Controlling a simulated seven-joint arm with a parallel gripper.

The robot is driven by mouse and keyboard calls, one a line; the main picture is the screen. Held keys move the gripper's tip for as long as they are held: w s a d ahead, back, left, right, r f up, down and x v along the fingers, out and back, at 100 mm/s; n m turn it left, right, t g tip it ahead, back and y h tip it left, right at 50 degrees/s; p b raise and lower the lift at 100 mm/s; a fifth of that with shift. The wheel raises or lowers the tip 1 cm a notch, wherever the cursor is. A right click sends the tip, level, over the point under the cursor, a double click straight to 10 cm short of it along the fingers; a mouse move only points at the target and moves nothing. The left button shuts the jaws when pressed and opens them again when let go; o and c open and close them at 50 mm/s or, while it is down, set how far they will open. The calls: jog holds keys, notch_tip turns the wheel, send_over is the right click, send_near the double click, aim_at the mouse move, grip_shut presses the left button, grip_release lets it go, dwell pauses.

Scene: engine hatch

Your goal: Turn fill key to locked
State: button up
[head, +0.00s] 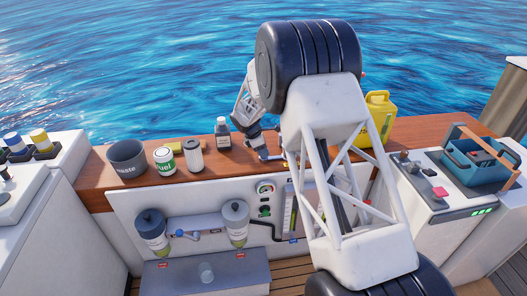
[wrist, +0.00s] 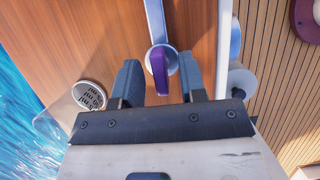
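In the wrist view, a purple lever-like key (wrist: 158,72) sits on a round pale base on the wooden ledge, at the end of a grey metal strip (wrist: 155,22). I take it to be the fill key; no lock marking is readable. My gripper (wrist: 161,80) is open, with one dark finger on each side of the key. I see gaps between the fingers and the key.
A grey pot (head: 127,158), a green-labelled can (head: 164,160) and a white canister (head: 193,156) stand left. A yellow jug (head: 381,115) and blue caddy (head: 478,172) are right.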

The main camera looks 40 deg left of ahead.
jog(key=shift+w+d+f, duration=0.1)
jog(key=shift+f, duration=0.25)
grip_shut()
